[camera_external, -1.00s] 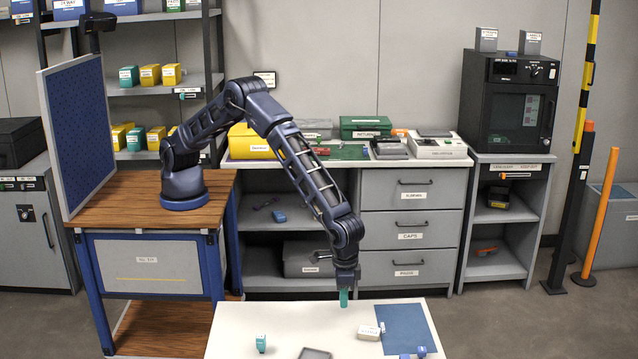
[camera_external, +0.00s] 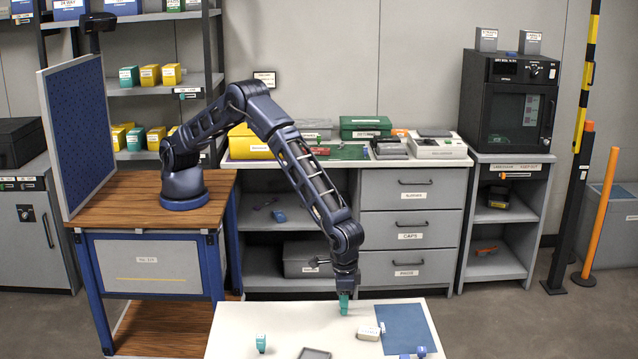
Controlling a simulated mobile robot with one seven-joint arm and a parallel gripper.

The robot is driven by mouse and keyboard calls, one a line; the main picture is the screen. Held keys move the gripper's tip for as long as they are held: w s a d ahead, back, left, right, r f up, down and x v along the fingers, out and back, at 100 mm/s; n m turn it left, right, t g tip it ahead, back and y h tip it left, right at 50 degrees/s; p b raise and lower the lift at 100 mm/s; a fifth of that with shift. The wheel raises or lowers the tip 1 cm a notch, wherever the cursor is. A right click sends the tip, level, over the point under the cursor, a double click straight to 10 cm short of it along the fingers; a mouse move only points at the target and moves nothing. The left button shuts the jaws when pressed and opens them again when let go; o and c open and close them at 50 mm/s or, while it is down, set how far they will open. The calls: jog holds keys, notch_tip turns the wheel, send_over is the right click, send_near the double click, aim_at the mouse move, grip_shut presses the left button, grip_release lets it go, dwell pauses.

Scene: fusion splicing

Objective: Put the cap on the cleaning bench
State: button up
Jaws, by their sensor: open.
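My gripper (camera_external: 345,287) points down over the back edge area of the white bench (camera_external: 290,322) at the bottom of the picture. A small teal piece (camera_external: 344,306), which may be the cap, stands upright directly below it, with its lower end at the bench top. Its upper end is between or just under the fingertips. The jaws are open, though they are too small and dark to make out clearly. I cannot tell whether the fingers still touch the piece. Another small teal piece (camera_external: 261,343) stands at the left of the bench.
A white block (camera_external: 368,333) sits right of my gripper beside a blue mat (camera_external: 404,328). Small blue pieces (camera_external: 421,351) are at the mat's front. A grey tray (camera_external: 315,354) is at the front edge. The bench's middle left is clear. Grey drawers (camera_external: 412,235) stand behind.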

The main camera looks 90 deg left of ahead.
notch_tip(320, 180, up, 12)
jog(key=w+a+r, duration=0.2)
jog(key=a+r, duration=0.7)
jog(key=r, duration=0.1)
jog(key=s+a+r+t, duration=0.1)
jog(key=s+a+r, duration=0.1)
jog(key=a+r, duration=0.55)
jog(key=s+a+r+h, duration=0.15)
jog(key=a+r, duration=0.35)
jog(key=a, duration=0.6)
jog(key=s+a+r+t+y, duration=0.1)
jog(key=s+a+r, duration=0.1)
jog(key=a+r, duration=0.6)
jog(key=s+a+r+t, duration=0.1)
jog(key=s+a, duration=0.6)
jog(key=a, duration=0.2)
jog(key=s+a+r, duration=0.2)
jog(key=s+a, duration=0.5)
jog(key=a, duration=0.3)
jog(key=s+a+f, duration=0.2)
jog(key=s+a, duration=0.2)
jog(key=s, duration=0.4)
jog(key=s+a+f+t, duration=0.1)
jog(key=s+a+f, duration=0.1)
jog(key=s+a, duration=0.3)
jog(key=s, duration=0.4)
jog(key=shift+s+a+f+t, duration=0.3)
jog(key=shift+f, duration=0.05)
